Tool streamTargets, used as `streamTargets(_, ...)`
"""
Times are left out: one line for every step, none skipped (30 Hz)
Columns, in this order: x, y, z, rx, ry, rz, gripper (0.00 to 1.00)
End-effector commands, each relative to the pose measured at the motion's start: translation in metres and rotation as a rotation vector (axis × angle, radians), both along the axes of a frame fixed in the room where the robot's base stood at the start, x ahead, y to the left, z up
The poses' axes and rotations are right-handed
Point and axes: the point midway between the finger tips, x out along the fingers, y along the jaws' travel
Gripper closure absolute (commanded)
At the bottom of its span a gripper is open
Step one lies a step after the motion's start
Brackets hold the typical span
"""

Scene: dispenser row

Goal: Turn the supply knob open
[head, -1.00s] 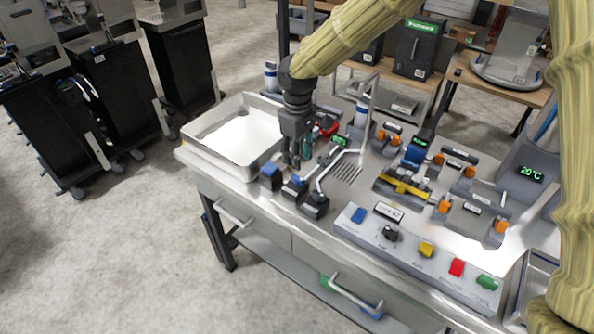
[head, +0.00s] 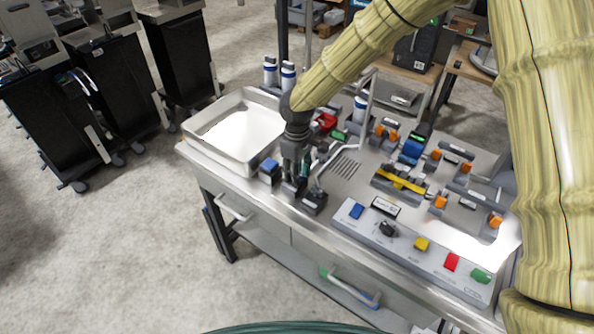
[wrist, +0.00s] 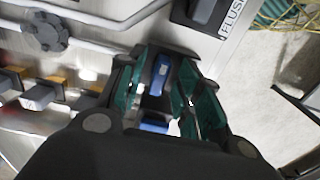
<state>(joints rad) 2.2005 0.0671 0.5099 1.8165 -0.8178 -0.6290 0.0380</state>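My gripper (head: 294,178) points down over the front row of dark valve blocks on the steel bench. In the wrist view the fingers of my gripper (wrist: 163,82) are apart, with green pads facing each other. A blue-topped knob (wrist: 160,76) on a dark base lies between the fingers, with gaps at its sides. A second blue piece (wrist: 153,127) shows nearer the palm. In the head view my gripper hides the middle valve. A blue-topped block (head: 268,166) stands just left, and a dark block (head: 314,200) just right. No supply label is readable, so I cannot tell which knob it names.
A metal basin (head: 236,130) lies left of the valves. Bent pipes (head: 335,152) rise close on the right. The wrist view shows a FLUSH label (wrist: 232,18) beside a dark block. A button panel (head: 395,238) lines the front right edge.

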Motion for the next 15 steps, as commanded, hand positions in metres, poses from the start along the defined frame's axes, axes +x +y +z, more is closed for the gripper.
streamTargets(0.0000,0.0000,-0.0001,0.000,0.000,0.000,0.65)
streamTargets(0.0000,0.0000,-0.0001,0.000,0.000,0.000,0.67)
streamTargets(0.0000,0.0000,-0.0001,0.000,0.000,0.000,0.74)
streamTargets(0.0000,0.0000,-0.0001,0.000,0.000,0.000,0.80)
streamTargets(0.0000,0.0000,-0.0001,0.000,0.000,0.000,0.85)
streamTargets(0.0000,0.0000,-0.0001,0.000,0.000,0.000,0.93)
streamTargets(0.0000,0.0000,0.0000,0.000,0.000,0.000,0.98)
streamTargets(0.0001,-0.0001,0.0000,0.000,0.000,0.000,1.00)
streamTargets(0.0001,-0.0001,0.0000,0.000,0.000,0.000,1.00)
streamTargets(0.0002,-0.0001,0.0001,0.000,0.000,0.000,1.00)
streamTargets(0.0002,-0.0001,0.0001,0.000,0.000,0.000,1.00)
streamTargets(0.0002,-0.0001,0.0003,0.000,0.000,0.000,1.00)
streamTargets(0.0002,-0.0001,0.0003,0.000,0.000,0.001,1.00)
streamTargets(0.0002,0.0000,0.0004,0.000,0.000,0.002,1.00)
streamTargets(0.0003,-0.0001,0.0005,0.000,0.000,0.005,1.00)
